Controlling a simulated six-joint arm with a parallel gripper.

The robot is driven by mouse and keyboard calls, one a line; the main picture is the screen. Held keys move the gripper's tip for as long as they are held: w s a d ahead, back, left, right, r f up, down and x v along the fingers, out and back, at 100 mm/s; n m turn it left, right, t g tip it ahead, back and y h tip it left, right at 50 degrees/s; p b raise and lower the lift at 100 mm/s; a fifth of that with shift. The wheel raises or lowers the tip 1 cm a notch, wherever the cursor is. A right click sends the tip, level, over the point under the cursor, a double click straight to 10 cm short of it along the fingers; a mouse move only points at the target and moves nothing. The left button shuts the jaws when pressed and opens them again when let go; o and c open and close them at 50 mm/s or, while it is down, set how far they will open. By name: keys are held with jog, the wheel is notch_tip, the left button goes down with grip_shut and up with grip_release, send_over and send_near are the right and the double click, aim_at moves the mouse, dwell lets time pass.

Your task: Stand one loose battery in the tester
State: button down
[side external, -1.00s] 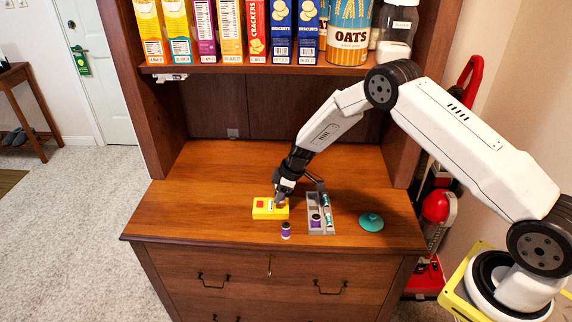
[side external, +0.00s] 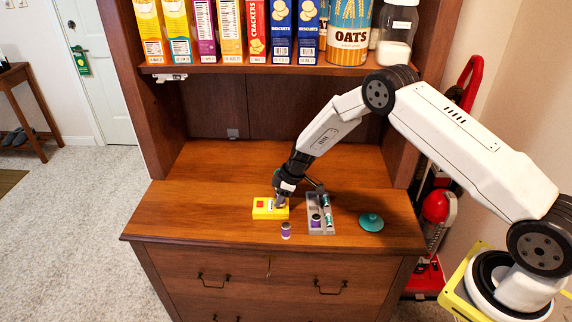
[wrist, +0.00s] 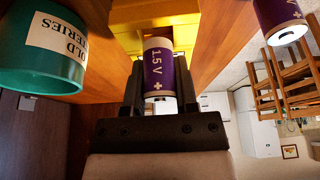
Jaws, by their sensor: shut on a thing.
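My gripper (side external: 280,202) is at the right part of the yellow tester (side external: 261,210) on the desk top. In the wrist view, my gripper (wrist: 160,90) is shut on a purple and white battery (wrist: 158,62) marked 1.5 V, its plus end toward the camera. The battery's far end meets the yellow tester (wrist: 150,16) in the picture; I cannot tell whether it is seated. A second purple battery (side external: 286,230) stands on the desk in front of the tester; a purple battery (wrist: 277,14) also shows upper right in the wrist view.
A green cup labelled as old batteries (wrist: 40,50) is close on the left in the wrist view. The desk's left side is clear.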

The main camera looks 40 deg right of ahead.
jog(key=shift+f, duration=0.6)
dwell(2.6)
jog(key=shift+r, duration=0.1)
dwell(0.9)
grip_release()
dwell(0.3)
jog(key=shift+r, duration=0.1)
jog(key=shift+v, duration=2.2)
jog(key=shift+s+d+r, duration=0.1)
